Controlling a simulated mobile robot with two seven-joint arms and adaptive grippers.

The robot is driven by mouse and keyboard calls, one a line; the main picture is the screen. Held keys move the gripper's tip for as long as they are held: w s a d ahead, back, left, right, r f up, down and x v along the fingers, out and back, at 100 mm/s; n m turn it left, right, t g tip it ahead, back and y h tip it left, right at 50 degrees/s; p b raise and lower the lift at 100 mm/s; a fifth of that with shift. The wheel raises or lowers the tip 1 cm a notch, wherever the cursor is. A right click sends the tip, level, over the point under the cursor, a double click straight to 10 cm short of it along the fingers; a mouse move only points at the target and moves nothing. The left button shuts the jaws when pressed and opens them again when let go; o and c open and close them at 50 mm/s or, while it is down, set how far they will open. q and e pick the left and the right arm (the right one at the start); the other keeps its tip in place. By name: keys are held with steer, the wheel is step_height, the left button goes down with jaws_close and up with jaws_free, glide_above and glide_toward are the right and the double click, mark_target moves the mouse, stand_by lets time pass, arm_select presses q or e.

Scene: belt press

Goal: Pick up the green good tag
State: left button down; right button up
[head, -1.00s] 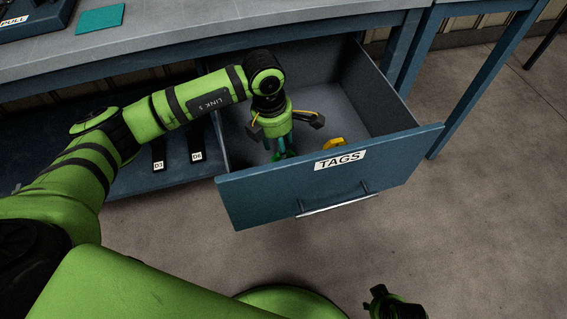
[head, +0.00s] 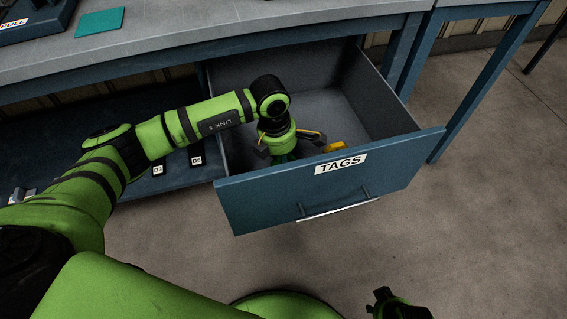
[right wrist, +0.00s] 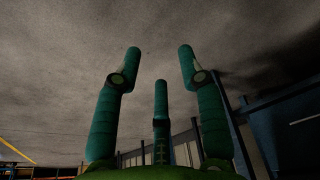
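My left gripper (head: 282,153) points down inside the open drawer marked TAGS (head: 230,197). It is low, close behind the drawer's front panel. Its wrist and the panel hide most of its fingers, so I cannot see whether they are open or shut. A dark green patch shows under the wrist. I cannot tell whether it is the green good tag or my fingers. My right gripper (right wrist: 160,62) has its teal fingers spread apart with nothing between them. It is away from the drawer, over the floor.
A yellow tag (head: 333,147) lies in the drawer, right of my left gripper. Black pieces marked D3 (head: 158,168) and D6 (head: 196,160) lie on the lower shelf. A teal mat (head: 100,22) lies on the bench top. The drawer's right part is clear.

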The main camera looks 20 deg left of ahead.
arm_select(q)
steer(key=shift+r, duration=0.3)
step_height(320, 180, up, 10)
steer(key=shift+f+p, duration=0.25)
steer(key=shift+p, duration=0.45)
arm_select(e)
steer(key=f, duration=0.1)
steer(key=s+f, duration=0.1)
steer(key=f, duration=0.1)
steer(key=shift+s+f, duration=0.1)
steer(key=shift+s, duration=0.1)
